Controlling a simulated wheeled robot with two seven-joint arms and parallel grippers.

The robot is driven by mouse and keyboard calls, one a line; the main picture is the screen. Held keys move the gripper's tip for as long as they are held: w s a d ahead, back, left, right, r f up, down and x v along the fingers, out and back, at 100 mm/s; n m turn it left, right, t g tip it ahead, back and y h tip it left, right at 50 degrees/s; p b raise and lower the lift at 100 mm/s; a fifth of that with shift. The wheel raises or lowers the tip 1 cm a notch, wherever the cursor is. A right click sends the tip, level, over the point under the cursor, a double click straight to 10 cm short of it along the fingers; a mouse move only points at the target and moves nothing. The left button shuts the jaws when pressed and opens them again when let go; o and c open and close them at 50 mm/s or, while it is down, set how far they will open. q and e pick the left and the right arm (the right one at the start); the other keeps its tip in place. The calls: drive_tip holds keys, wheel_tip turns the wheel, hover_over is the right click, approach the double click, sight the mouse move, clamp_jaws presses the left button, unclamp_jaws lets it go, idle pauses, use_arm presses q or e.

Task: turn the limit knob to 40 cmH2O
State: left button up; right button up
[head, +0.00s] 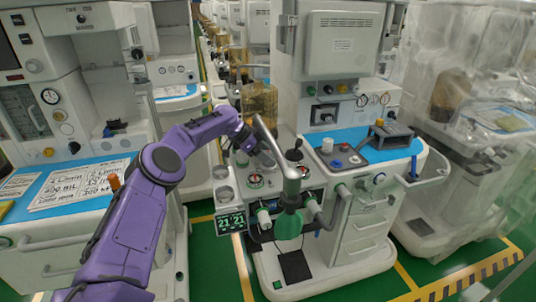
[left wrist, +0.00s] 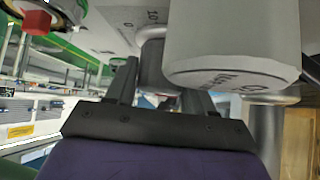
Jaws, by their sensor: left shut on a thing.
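My purple left arm reaches across the head view to the middle anaesthesia cart (head: 330,110). My left gripper (head: 250,143) is at the cart's breathing block, beside a slanted grey metal tube. In the left wrist view my left gripper (left wrist: 157,88) has its two dark fingers on either side of a grey knob (left wrist: 154,68), taken to be the limit knob, and is shut on it. A plate above the knob carries a printed 10. The knob's pointer is not visible, so its setting cannot be read. In the head view the gripper hides the knob. My right gripper is not in view.
A large white cylinder (left wrist: 235,45) stands close to the right finger in the wrist view. In the head view, a green bag (head: 289,225) hangs below the tube, and a display (head: 232,222) reads 21 and 21. Another cart (head: 60,100) stands at the left.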

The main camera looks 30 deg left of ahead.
use_arm(q)
drive_tip(key=shift+r, duration=0.1)
drive_tip(key=o, duration=1)
drive_tip(key=v, duration=1)
drive_tip(key=shift+s+a+r, duration=0.15)
drive_tip(key=shift+a+r, duration=0.05)
drive_tip(key=shift+a, duration=0.05)
drive_tip(key=shift+f, duration=0.1)
